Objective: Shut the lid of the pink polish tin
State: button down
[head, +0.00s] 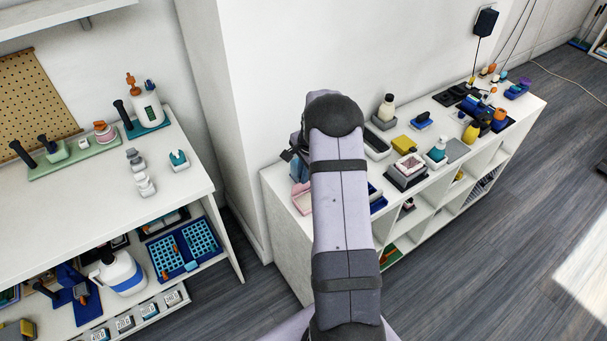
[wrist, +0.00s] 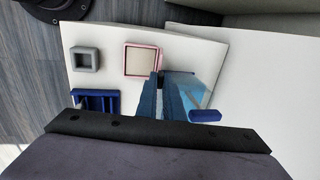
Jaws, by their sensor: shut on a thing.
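The pink polish tin (wrist: 128,61) shows in the wrist view as a square pink rim around a pale inside. In the head view a pink shape (head: 302,200), likely the same tin, is partly hidden behind my arm. My gripper (wrist: 158,77) has its two blue fingers close together at the tin's right edge. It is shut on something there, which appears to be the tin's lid. The fingers hide most of the held part, so the lid's angle cannot be told. In the head view my arm hides the fingertips.
A light blue box (wrist: 200,91) stands right of the fingers, with a dark blue piece (wrist: 205,115) beside it. A grey square container (wrist: 86,59) and a blue rack (wrist: 95,102) are left of the tin. White shelf top (wrist: 205,42) is bare above the blue box.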

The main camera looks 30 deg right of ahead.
jog(key=shift+s+f+b, duration=0.15)
jog(key=shift+b, duration=0.55)
jog(key=s+f+t+b, duration=0.2)
jog(key=b, duration=0.9)
jog(key=s+f+t+b, duration=0.1)
jog(key=s+t+b, duration=0.1)
jog(key=b, duration=0.9)
jog(key=s+f+t+b, duration=0.2)
jog(key=s+b, duration=0.1)
jog(key=b, duration=0.8)
jog(key=shift+s+f, duration=0.35)
jog(key=f+t+b, duration=0.1)
jog(key=b, duration=0.4)
jog(key=shift+s+f+t+b, duration=0.35)
jog(key=shift+s+t, duration=0.05)
jog(key=b, duration=0.2)
jog(key=t+b, duration=0.1)
jog(key=b, duration=0.1)
jog(key=shift+s+f, duration=0.2)
jog(key=shift+f, duration=0.1)
jog(key=shift+b, duration=0.6)
jog(key=shift+r+t, duration=0.1)
jog(key=shift+t, duration=0.2)
